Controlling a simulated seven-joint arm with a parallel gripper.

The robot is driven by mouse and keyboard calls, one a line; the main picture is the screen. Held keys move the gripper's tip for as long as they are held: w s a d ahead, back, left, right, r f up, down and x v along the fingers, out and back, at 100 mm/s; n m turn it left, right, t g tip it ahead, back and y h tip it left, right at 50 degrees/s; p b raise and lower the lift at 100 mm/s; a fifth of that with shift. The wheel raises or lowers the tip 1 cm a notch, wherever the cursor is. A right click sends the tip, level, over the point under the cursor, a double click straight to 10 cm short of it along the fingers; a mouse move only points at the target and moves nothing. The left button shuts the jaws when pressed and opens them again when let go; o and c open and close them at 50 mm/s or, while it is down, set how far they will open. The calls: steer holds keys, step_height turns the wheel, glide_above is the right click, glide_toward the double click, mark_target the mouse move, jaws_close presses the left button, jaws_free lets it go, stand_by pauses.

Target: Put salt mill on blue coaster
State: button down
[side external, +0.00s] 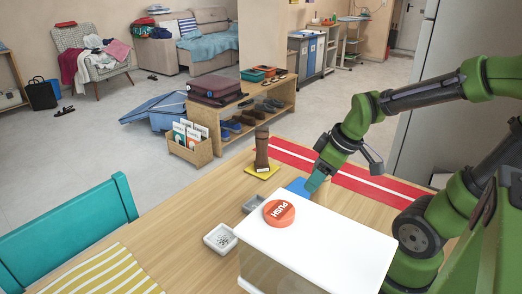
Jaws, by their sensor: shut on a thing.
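My gripper (315,182) is low over the table, behind the white box. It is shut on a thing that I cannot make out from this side. A blue flat patch, the blue coaster (298,187), lies just left of the gripper, partly hidden by the white box. A tall brown mill (261,148) stands upright on a yellow coaster (262,171), left of and apart from the gripper. I cannot tell whether this is the salt mill or another mill.
A white-topped box (330,240) with a red PUSH button (279,212) fills the front of the table. A small white dish (220,239) and a grey dish (253,203) are left of it. A red striped runner (350,181) lies along the far edge.

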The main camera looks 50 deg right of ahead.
steer(key=s+d+m+h, duration=0.1)
steer(key=s+d+m, duration=0.15)
steer(key=d, duration=0.25)
steer(key=w+d+f, duration=0.2)
steer(key=w+d, duration=0.2)
steer(key=w, duration=0.2)
steer(key=w+d+f, duration=0.2)
steer(key=w+d, duration=0.2)
steer(key=w, duration=0.3)
steer(key=shift+w+d+f, duration=0.15)
steer(key=shift+d+f, duration=0.1)
steer(key=shift+f, duration=0.15)
steer(key=shift+f, duration=0.2)
steer(key=shift+c, duration=2.1)
jaws_free()
steer(key=shift+r, duration=0.15)
